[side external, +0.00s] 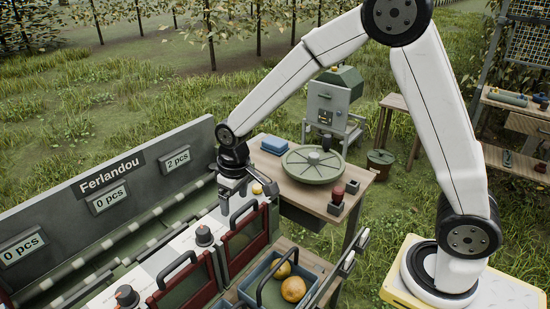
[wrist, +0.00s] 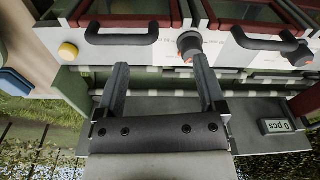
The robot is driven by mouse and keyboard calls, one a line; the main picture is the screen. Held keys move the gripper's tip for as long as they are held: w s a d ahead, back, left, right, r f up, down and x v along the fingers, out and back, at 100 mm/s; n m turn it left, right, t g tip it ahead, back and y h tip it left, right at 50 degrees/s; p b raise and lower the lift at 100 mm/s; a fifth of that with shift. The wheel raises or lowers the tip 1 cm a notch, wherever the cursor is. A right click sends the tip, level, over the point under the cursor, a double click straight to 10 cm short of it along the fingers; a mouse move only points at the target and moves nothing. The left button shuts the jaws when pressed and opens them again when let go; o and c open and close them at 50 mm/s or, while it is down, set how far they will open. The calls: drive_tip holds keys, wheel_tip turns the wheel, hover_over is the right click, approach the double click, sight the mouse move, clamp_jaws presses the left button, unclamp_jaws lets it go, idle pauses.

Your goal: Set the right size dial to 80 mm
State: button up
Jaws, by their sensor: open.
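The right size dial (side external: 204,235) is a dark round knob with an orange mark, on the white panel of the sorting machine. In the wrist view the dial (wrist: 189,45) shows near the tip of one finger; I cannot tell whether they touch. The scale around it is too small to read. A second dial (side external: 126,296) with an orange mark sits further left on the panel, and shows at the right of the wrist view (wrist: 300,56). My gripper (side external: 236,190) is open and empty above the machine's right end; its spread fingers (wrist: 161,62) point toward the panel.
A yellow button (wrist: 68,51) sits beside the panel's end. Dark handles (wrist: 121,34) stand out in front of the red-framed bins. The grey back board (side external: 135,180) with count displays rises behind. A blue crate with fruit (side external: 293,289) stands in front.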

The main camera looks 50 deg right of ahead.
drive_tip(key=n+g, duration=0.1)
hover_over(203, 230)
wheel_tip(203, 230, down, 2)
drive_tip(key=shift+f, duration=0.25)
drive_tip(key=shift+f, duration=0.1)
drive_tip(key=shift+f, duration=3.8)
clamp_jaws()
